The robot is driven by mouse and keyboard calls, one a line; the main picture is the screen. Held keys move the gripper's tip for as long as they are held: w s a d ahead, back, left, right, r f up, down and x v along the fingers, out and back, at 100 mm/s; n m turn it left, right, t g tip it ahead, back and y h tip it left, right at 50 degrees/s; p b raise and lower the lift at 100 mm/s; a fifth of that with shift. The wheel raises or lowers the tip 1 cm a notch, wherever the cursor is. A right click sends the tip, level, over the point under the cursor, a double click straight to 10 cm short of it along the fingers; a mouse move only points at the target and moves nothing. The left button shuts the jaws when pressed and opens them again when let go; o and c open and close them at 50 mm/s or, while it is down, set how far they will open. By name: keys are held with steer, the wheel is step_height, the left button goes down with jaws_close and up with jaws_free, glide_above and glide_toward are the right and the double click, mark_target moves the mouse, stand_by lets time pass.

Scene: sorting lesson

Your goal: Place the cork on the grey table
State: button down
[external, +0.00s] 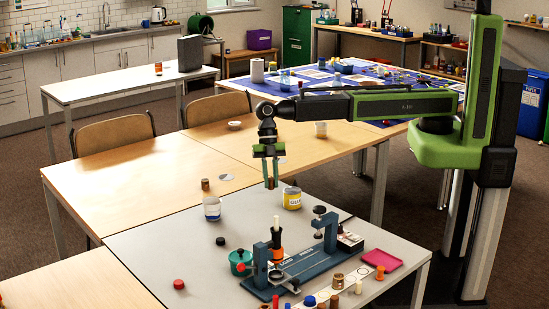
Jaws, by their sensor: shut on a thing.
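My gripper (271,184) points down with its green fingers close together, shut on a small brown cork (271,183). The fingers partly hide the cork. In the picture it shows near the far edge of the grey table (160,250), just left of a yellow-labelled pot (292,198). How high the cork is above the surface I cannot tell.
A white-and-blue pot (212,208) stands left of the gripper. A blue clamp rig (300,262), a green pot (241,262), a pink tray (381,260) and several small pieces crowd the front. A brown cylinder (205,184) stands on the wooden table (150,195). The grey table's left part is mostly clear.

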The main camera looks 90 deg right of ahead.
steer(key=s+a+n+g+h, duration=0.2)
steer(key=s+a+n, duration=0.5)
steer(key=s+a, duration=0.45)
steer(key=s+a+n+g+h, duration=0.1)
steer(key=s+a+n+h, duration=0.1)
steer(key=s+a+n, duration=1)
steer(key=s+a+m+h, duration=0.1)
steer(key=a, duration=0.6)
steer(key=shift+s+a+f+m+b, duration=0.25)
steer(key=shift+f+m+b, duration=0.05)
steer(key=shift+m+b, duration=0.1)
steer(key=shift+f, duration=0.1)
